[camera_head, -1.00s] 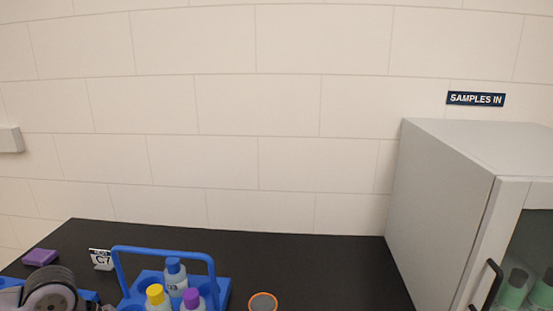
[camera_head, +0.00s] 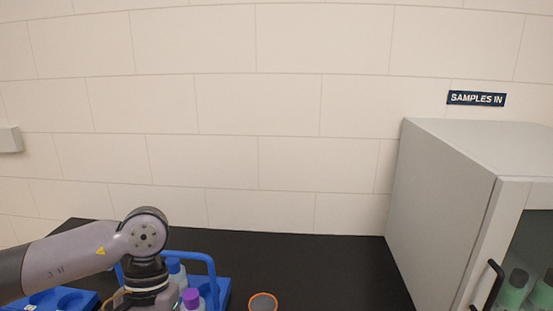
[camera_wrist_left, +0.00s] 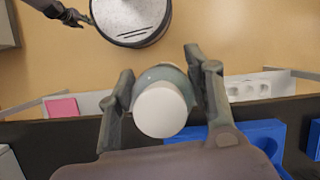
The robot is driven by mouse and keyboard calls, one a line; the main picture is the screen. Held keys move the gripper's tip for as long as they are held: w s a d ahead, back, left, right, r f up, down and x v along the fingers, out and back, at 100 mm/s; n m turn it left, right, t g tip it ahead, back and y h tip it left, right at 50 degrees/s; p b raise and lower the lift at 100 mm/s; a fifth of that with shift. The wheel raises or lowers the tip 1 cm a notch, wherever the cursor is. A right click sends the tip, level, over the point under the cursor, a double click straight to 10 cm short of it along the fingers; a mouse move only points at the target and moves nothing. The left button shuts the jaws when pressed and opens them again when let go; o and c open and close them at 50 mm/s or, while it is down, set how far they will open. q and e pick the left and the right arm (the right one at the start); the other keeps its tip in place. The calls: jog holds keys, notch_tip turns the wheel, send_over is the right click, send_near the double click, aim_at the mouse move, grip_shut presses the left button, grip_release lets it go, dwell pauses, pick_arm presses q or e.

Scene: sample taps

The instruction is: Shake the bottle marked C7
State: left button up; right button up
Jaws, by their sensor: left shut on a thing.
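My left arm comes in from the left in the head view, its wrist (camera_head: 149,270) bent down in front of the bottle carrier. In the left wrist view my left gripper (camera_wrist_left: 165,82) is shut on a teal bottle (camera_wrist_left: 165,74) with a white cap (camera_wrist_left: 160,110); no label shows on it. The blue handled carrier (camera_head: 212,268) holds a blue-capped bottle (camera_head: 174,268) and a purple-capped bottle (camera_head: 192,298). A dark claw-like part, apparently my right gripper (camera_wrist_left: 76,17), shows small in the left wrist view. The C7 sign is hidden behind my left arm.
A blue rack with empty holes (camera_head: 62,300) lies at the left of the black counter (camera_head: 320,265). An orange-rimmed round item (camera_head: 263,302) stands right of the carrier. A grey cabinet (camera_head: 440,200) with green-tinted bottles (camera_head: 514,292) stands at the right. The counter's middle is clear.

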pick_arm(q)
jog(key=f, duration=0.6)
jog(key=shift+s, duration=0.35)
jog(key=r, duration=0.6)
jog(key=shift+w, duration=0.4)
jog(key=shift+s+f, duration=0.15)
jog(key=shift+f, duration=0.1)
jog(key=f, duration=0.5)
jog(key=shift+s, duration=0.25)
jog(key=shift+w+d, duration=0.1)
jog(key=shift+w, duration=0.1)
jog(key=r, duration=0.5)
jog(key=shift+w+r, duration=0.25)
jog(key=shift+s, duration=0.2)
notch_tip(320, 180, down, 6)
jog(key=shift+s+f, duration=0.1)
jog(key=shift+f, duration=0.05)
